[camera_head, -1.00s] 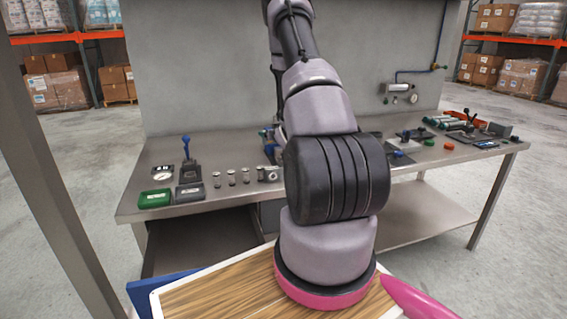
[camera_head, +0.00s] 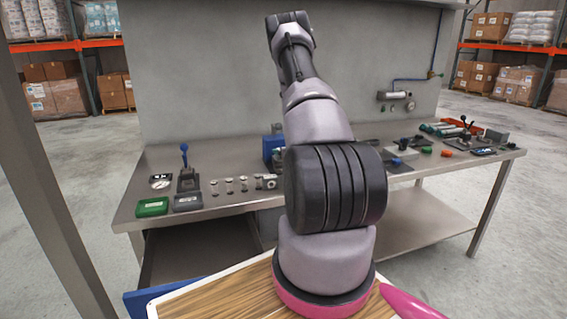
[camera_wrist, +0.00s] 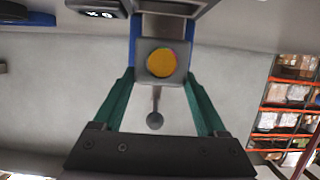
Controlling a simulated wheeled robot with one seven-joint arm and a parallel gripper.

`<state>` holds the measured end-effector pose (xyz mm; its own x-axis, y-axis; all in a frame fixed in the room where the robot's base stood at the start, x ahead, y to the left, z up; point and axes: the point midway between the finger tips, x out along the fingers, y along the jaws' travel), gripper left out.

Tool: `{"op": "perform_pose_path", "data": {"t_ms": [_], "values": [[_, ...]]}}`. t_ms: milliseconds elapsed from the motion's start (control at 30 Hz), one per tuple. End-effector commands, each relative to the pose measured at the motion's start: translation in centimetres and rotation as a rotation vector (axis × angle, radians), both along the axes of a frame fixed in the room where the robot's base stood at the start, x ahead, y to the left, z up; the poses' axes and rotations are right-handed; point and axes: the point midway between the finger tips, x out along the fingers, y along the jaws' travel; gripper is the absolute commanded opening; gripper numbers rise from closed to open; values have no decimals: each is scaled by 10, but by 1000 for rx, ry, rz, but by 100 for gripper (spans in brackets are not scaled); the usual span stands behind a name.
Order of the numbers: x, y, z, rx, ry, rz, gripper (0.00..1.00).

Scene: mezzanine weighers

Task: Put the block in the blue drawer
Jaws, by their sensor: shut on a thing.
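My gripper (camera_wrist: 160,75) shows in the wrist view with its two green fingers closed on a grey, square-faced block (camera_wrist: 142,73) with a round yellow disc on its face. A blue piece (camera_wrist: 140,32) shows just behind the block; I cannot tell whether they are joined. In the head view my arm hides the gripper and the block. The blue drawer (camera_head: 165,294) is pulled out under the left part of the bench. Its blue front is at the lower left and its dark inside shows behind; the arm and a wooden board hide part of it.
The steel bench (camera_head: 235,200) carries a green box (camera_head: 152,207), a blue-handled lever device (camera_head: 187,178), small metal weights (camera_head: 229,186) and a blue object (camera_head: 272,147) beside my arm. The wood-topped board (camera_head: 225,297) lies in front. More fittings crowd the bench's right side.

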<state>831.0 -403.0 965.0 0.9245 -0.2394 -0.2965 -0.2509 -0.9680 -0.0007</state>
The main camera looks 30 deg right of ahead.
Motion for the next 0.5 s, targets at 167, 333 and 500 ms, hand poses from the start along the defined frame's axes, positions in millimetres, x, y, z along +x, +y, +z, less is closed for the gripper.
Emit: {"op": "perform_pose_path", "data": {"t_ms": [167, 333, 500], "values": [[0, 0, -14, -1, 0, 1, 0], [0, -1, -38, -1, 0, 0, 0], [1, 0, -42, -2, -3, 0, 0]]}}
